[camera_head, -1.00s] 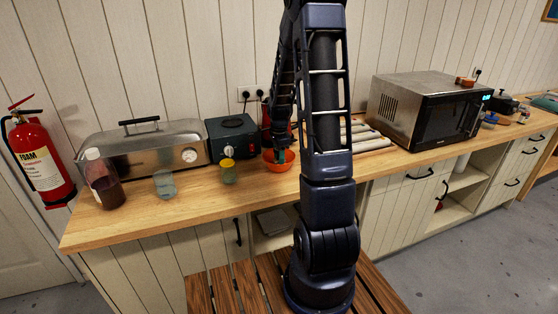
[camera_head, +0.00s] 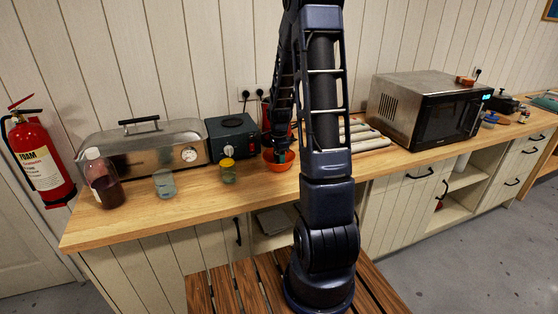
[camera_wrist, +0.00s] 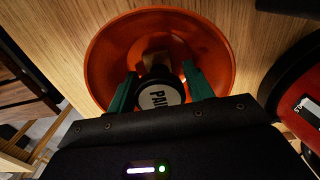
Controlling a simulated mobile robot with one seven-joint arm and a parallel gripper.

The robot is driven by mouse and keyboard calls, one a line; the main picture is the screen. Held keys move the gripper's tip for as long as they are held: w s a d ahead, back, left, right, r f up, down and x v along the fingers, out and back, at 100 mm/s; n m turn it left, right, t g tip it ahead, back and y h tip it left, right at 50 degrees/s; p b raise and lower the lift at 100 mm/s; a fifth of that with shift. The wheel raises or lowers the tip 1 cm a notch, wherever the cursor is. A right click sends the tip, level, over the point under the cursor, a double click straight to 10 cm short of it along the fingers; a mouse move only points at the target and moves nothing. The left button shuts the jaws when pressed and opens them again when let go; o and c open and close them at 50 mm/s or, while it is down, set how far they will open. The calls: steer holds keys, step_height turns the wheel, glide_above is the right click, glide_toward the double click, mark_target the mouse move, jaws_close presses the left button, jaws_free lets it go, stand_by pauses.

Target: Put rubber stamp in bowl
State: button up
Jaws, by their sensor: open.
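The orange bowl (camera_head: 287,164) stands on the wooden counter behind my arm. It fills the upper middle of the wrist view (camera_wrist: 105,60). The rubber stamp (camera_wrist: 159,97), a dark round piece with a pale face lettered "PAI…", shows between my gripper's green fingers, over or inside the bowl. I cannot tell whether it rests on the bowl's bottom. My gripper (camera_wrist: 160,72) is open, its fingers on either side of the stamp and reaching into the bowl. In the head view the gripper (camera_head: 278,154) is down at the bowl, and the stamp is not distinguishable.
A yellow-lidded jar (camera_head: 228,172), a glass jar (camera_head: 164,183) and a dark red bottle (camera_head: 105,183) stand left of the bowl. A dark green box (camera_head: 232,139) is behind left. Rolls (camera_head: 362,138) and a microwave (camera_head: 425,110) are to the right.

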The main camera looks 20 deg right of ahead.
step_height(320, 180, up, 12)
steer(key=s+a+r+n+t, duration=0.1)
steer(key=s+a+r+n, duration=0.1)
steer(key=s+r+n, duration=0.3)
steer(key=s+a+r+n+t, duration=0.1)
steer(key=s+a+r+n, duration=0.2)
steer(key=s+r, duration=0.4)
steer(key=s+a+r+n+t, duration=0.1)
steer(key=s+n, duration=0.4)
steer(key=s, duration=0.3)
steer(key=s+a+r+n+t, duration=0.1)
steer(key=s+r+n, duration=0.1)
steer(key=s+n, duration=0.3)
steer(key=s, duration=0.3)
steer(key=shift+a+t, duration=0.3)
steer(key=shift+a, duration=0.05)
